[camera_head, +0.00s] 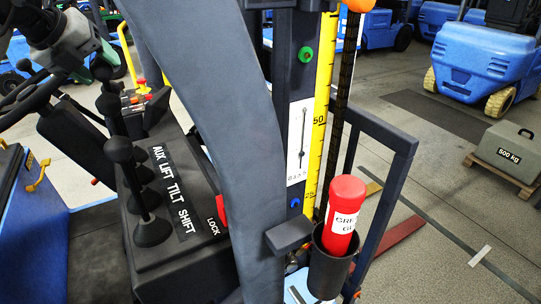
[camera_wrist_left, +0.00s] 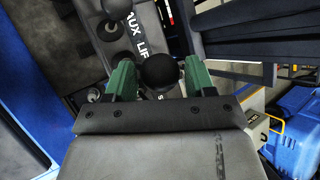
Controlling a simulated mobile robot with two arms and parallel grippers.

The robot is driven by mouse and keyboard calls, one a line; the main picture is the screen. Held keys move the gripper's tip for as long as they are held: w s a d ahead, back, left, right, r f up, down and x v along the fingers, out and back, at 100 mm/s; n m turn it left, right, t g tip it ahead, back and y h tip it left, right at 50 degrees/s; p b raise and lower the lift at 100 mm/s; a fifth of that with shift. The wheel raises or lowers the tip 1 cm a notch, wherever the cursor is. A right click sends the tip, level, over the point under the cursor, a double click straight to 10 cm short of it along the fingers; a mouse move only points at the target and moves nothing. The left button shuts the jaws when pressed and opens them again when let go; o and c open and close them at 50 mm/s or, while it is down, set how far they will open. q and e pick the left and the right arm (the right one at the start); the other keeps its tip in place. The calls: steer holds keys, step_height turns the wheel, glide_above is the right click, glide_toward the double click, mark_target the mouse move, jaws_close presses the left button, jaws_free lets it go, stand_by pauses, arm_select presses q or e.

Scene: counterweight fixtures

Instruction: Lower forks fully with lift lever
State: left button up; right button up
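The lever console carries a strip label reading AUX LIFT TILT SHIFT (camera_head: 170,185). Black ball-topped levers stand beside it, the nearest knob (camera_head: 118,150) clearly visible. My left gripper (camera_head: 103,50) is above the far end of the lever row. In the left wrist view its green fingers (camera_wrist_left: 160,78) are parted, with a black knob (camera_wrist_left: 160,68) between them, seemingly not clamped. I cannot tell which lever that is. A red fork (camera_head: 394,240) shows low beyond the mast, partly hidden; its exact height is unclear. My right gripper is in neither view.
The mast carries a yellow height scale (camera_head: 322,95). A red LOCK control (camera_head: 220,210) sits beside the label. A red grease canister (camera_head: 344,205) stands in a black holder. A 500 kg weight (camera_head: 507,155) rests on a pallet at right, near blue trucks.

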arm_select(q)
steer(key=shift+o, duration=1.4)
steer(key=p+v, duration=0.3)
steer(key=v, duration=0.7)
